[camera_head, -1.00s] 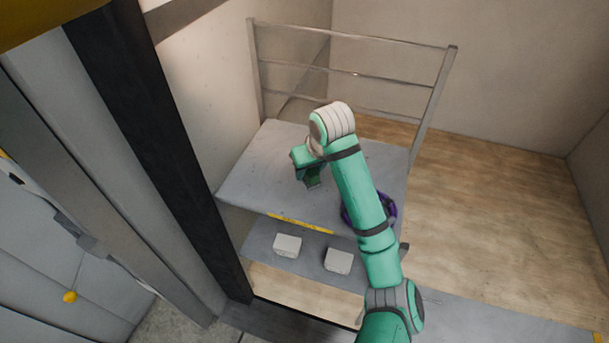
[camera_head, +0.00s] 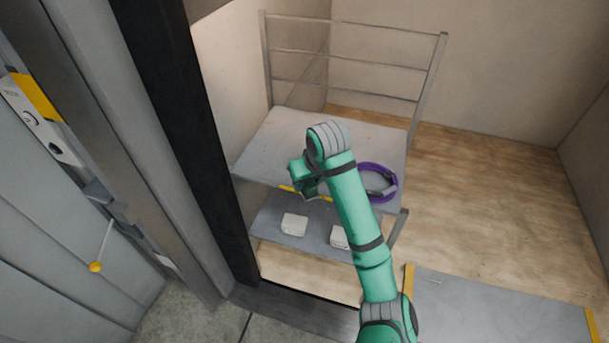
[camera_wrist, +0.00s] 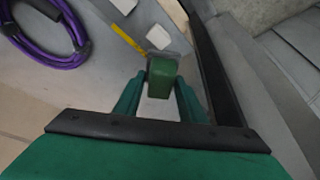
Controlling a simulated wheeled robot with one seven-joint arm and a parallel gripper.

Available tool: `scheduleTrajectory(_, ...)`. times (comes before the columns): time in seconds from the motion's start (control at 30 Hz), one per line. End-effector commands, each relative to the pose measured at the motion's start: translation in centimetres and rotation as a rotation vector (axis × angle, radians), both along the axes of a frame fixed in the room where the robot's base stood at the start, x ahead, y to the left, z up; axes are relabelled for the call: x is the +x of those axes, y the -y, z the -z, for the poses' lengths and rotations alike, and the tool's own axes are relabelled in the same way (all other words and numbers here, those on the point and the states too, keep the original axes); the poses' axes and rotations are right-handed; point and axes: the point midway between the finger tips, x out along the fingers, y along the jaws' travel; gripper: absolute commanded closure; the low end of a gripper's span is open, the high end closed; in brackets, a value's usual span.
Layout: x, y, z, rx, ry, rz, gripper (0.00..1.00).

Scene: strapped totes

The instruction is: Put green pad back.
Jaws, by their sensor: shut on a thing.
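The green pad (camera_wrist: 162,77) is a small green block between the fingers of my gripper (camera_wrist: 160,92) in the wrist view. The gripper is shut on it. In the head view, my gripper (camera_head: 309,193) points down near the front edge of the grey upper shelf (camera_head: 270,140), by its yellow label. The pad (camera_head: 310,186) shows there only as a small dark green patch, mostly hidden by the gripper.
Two white blocks sit on the lower shelf (camera_head: 265,225); my arm partly hides the right one. A dark door post (camera_head: 205,150) stands close on the left. Rails close the rack's back.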

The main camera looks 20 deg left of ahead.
Motion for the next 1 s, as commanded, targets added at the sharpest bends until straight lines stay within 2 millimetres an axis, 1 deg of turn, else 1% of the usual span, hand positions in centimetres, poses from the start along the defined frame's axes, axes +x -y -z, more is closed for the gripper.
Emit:
scheduleTrajectory(0.1, -0.6, 0.8, 1.6, 0.002, -0.003, 0.032, 0.91)
scheduleTrajectory(0.23, -1.2, 1.7, 3.1, 0.001, -0.002, 0.069, 0.91)
scheduleTrajectory(0.37, -2.1, 2.9, 5.4, 0.002, -0.004, 0.118, 0.91)
scheduleTrajectory(0.4, -2.6, 3.3, 6.4, 0.004, -0.006, 0.138, 0.91)
scheduleTrajectory(0.47, -3.2, 3.9, 7.8, 0.004, -0.005, 0.166, 0.91)
scheduleTrajectory(0.6, -4.8, 5.3, 11.7, 0.005, -0.007, 0.243, 0.91)
scheduleTrajectory(0.67, -5.5, 6.0, 13.3, 0.004, -0.008, 0.277, 0.91)
scheduleTrajectory(1.0, -9.2, 10.8, 22.8, 0.002, -0.008, 0.483, 0.91)
